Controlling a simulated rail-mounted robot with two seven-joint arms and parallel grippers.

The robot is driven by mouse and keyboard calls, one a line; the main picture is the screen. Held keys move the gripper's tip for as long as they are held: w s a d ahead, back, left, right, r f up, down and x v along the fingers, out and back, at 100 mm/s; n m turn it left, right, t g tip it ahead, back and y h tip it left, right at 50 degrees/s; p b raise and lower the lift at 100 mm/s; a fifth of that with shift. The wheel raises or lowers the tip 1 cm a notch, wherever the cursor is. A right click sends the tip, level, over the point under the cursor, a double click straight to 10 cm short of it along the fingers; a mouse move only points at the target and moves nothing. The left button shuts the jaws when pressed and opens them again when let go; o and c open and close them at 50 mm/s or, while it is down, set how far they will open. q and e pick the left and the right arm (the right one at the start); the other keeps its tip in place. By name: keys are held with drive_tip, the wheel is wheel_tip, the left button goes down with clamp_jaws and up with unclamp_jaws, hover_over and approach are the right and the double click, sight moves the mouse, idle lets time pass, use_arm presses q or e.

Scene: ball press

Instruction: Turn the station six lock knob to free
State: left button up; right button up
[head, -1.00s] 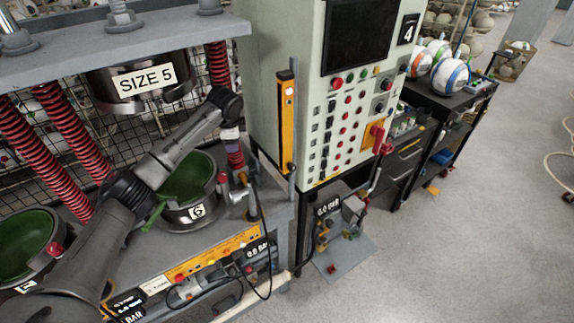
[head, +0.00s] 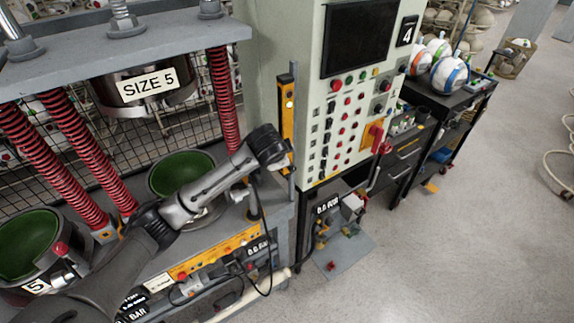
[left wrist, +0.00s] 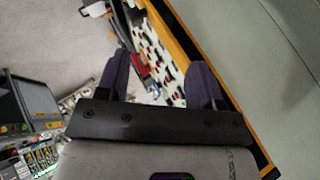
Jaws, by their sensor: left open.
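The station six mold, with a green bowl inside (head: 180,172), stands on the press bed in the head view. My left arm crosses in front of it, so its number plate and red lock knob are hidden. The far end of my left arm is beside the yellow-and-black upright at the cabinet edge; its fingers cannot be made out there. In the left wrist view my left gripper (left wrist: 160,80) is open, with nothing between its fingers. Beyond them is the control panel with its buttons (left wrist: 160,62). My right gripper is not in view.
The station five mold (head: 38,287) with a red knob (head: 61,248) is at the lower left. Red coil springs (head: 62,140) and the SIZE 5 upper die (head: 150,95) surround the bed. The control cabinet (head: 290,60) and yellow upright (head: 288,105) stand close to my arm's end.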

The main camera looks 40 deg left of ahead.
use_arm(q)
drive_tip(key=shift+t+h, duration=0.3)
drive_tip(key=shift+t, duration=0.2)
drive_tip(key=shift+s+d+f+p, duration=0.15)
drive_tip(key=shift+s+d, duration=0.2)
drive_tip(key=shift+d, duration=0.5)
drive_tip(key=shift+s+d+f+p, duration=0.1)
drive_tip(key=shift+s+d, duration=0.3)
drive_tip(key=shift+d, duration=0.45)
drive_tip(key=shift+s+d+f+p, duration=0.15)
drive_tip(key=shift+s+d, duration=0.2)
drive_tip(key=shift+d, duration=0.5)
drive_tip(key=shift+r, duration=0.1)
